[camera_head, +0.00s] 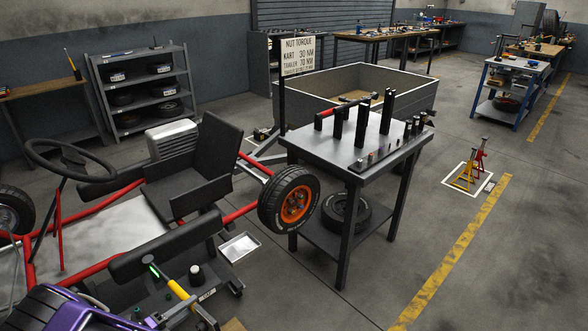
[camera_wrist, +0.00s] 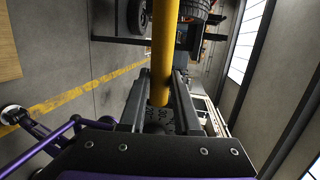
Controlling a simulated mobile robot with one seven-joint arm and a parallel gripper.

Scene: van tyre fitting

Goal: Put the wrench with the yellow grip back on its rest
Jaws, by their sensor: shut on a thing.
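The wrench with the yellow grip (camera_head: 179,289) is at the lower left of the head view, slanting over the dark kart parts, with a green band near its upper end. In the wrist view its yellow grip (camera_wrist: 164,50) runs between the fingers of my gripper (camera_wrist: 159,100), which is shut on it. The wrench's far end is outside the wrist view. Black upright posts (camera_head: 362,125) stand on the grey work table (camera_head: 318,143). A wrench with a red grip (camera_head: 338,110) lies across posts there. I cannot tell which posts form the yellow wrench's rest.
The kart (camera_head: 90,225) with its orange-rimmed wheel (camera_head: 290,202) stands left of the table. A torque sign (camera_head: 298,57) rises behind it. Black sockets (camera_head: 412,127) stand at the table's right end. Red and yellow stands (camera_head: 467,172) are farther right.

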